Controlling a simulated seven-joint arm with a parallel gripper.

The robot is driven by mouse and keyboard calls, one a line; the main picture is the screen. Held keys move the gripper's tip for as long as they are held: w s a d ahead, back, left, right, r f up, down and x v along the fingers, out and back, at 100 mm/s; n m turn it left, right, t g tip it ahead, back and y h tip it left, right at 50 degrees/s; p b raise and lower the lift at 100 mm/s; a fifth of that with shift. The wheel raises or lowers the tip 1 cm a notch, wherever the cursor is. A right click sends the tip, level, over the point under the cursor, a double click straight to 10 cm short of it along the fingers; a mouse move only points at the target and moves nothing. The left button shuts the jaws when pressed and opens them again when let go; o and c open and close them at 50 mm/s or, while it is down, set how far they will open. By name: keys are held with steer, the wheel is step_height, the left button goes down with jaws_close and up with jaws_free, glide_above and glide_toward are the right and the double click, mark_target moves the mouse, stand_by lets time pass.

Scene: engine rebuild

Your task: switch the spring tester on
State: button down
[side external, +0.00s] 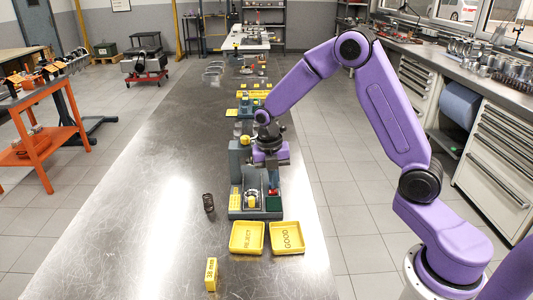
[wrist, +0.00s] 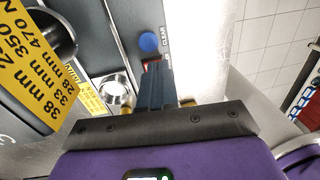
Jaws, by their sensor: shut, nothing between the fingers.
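The spring tester (side external: 240,160) is a grey machine standing on the metal bench, with a dark base. In the wrist view its panel (wrist: 125,30) carries a blue button (wrist: 149,42) marked CLEAR. A small red part (wrist: 152,63), which looks like a switch, sits just below that button and is mostly hidden behind my fingertips. My gripper (wrist: 156,72) is shut and empty, its tips at or right over the red part; I cannot tell whether they touch. In the side view my gripper (side external: 271,180) points down over the right side of the tester.
Yellow trays marked REJECT (side external: 247,238) and GOOD (side external: 287,238) lie in front of the tester. A dark coil spring (side external: 209,202) stands to its left. A yellow 38 mm block (side external: 211,274) stands nearer. A yellow spec plate (wrist: 38,75) fills the wrist view's left.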

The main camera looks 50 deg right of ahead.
step_height(320, 180, up, 13)
steer(key=w+a, duration=0.1)
steer(key=a, duration=0.1)
steer(key=shift+w, duration=0.35)
steer(key=shift+a, duration=0.1)
